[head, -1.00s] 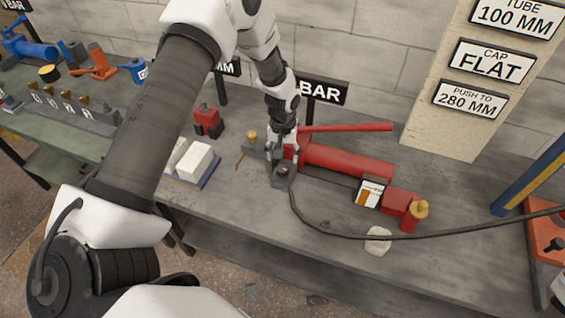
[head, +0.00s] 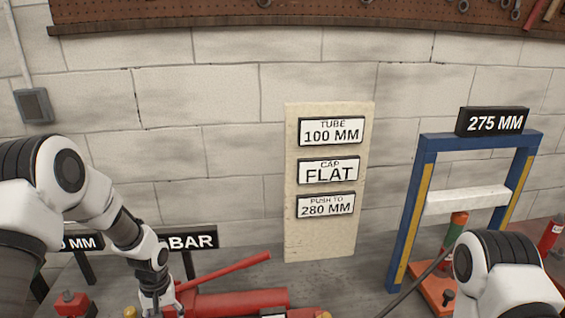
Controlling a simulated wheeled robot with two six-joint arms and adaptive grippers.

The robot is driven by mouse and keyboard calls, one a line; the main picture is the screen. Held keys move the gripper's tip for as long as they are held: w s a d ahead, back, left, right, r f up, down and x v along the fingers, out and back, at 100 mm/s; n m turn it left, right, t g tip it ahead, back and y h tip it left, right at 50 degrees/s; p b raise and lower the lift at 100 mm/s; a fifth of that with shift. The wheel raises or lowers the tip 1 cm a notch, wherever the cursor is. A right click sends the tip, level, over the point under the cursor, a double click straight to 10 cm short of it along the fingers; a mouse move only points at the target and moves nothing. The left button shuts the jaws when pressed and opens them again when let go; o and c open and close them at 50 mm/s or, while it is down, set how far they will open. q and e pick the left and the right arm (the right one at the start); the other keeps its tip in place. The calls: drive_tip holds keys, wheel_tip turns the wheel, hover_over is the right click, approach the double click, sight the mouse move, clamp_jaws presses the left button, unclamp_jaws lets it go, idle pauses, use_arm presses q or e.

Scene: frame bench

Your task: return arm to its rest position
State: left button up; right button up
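My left arm comes in from the left and reaches down to the bench. My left gripper (head: 158,301) is at the bottom edge, by the left end of the red hand pump (head: 235,302) and its red lever (head: 226,270). Its fingertips are small and partly cut off, so I cannot tell whether they are open or touching anything. A white and black part of my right arm shows at the lower right, in front of the blue press frame (head: 418,205). My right gripper is out of view.
A pale board (head: 274,235) with signs TUBE 100 MM, CAP FLAT and PUSH TO 280 MM leans at the wall. The press frame carries a 275 MM sign (head: 494,121). A dark hose (head: 412,286) runs towards it. The bench before the board looks clear.

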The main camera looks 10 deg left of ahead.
use_arm(q)
drive_tip(key=s+d+f+m, duration=0.1)
drive_tip(key=s+f, duration=0.3)
drive_tip(key=s, duration=0.4)
drive_tip(key=s+d+f+m, duration=0.2)
drive_tip(key=s+d+f, duration=0.2)
drive_tip(key=s, duration=0.5)
drive_tip(key=s+d+f+m, duration=0.1)
drive_tip(key=s+d+f, duration=0.2)
drive_tip(key=s, duration=0.6)
drive_tip(key=shift+s+f+m+t, duration=0.3)
drive_tip(key=shift+f+t, duration=0.1)
drive_tip(key=shift+f, duration=0.55)
